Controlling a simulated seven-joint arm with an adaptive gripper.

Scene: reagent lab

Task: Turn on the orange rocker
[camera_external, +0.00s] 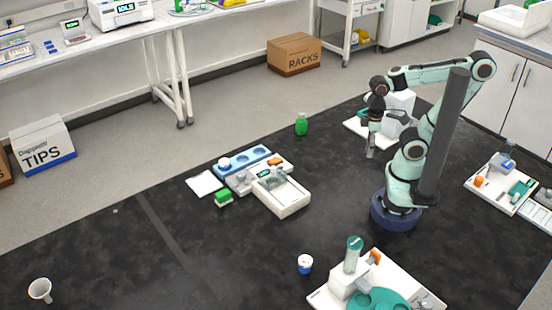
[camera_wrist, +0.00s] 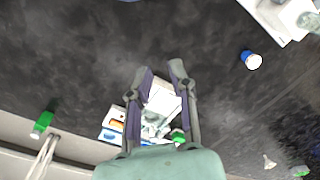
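An orange rocker-like part (camera_external: 274,161) sits on a pale device beside a blue tray with round wells, near the middle of the black floor mat. It seems to show as a small orange patch (camera_wrist: 117,124) left of my fingers in the wrist view. Its on or off position is too small to tell. My gripper (camera_external: 369,153) hangs over the mat on the right, well away from that device. In the wrist view my gripper (camera_wrist: 161,68) has its two fingers apart with nothing between the tips.
A white instrument (camera_external: 283,204) stands directly in front of the device. A green block (camera_external: 223,198), a green bottle (camera_external: 301,124) and a blue-white cup (camera_external: 305,264) stand nearby. Another orange part (camera_external: 375,257) is on the front equipment. The mat between my arm and the device is mostly clear.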

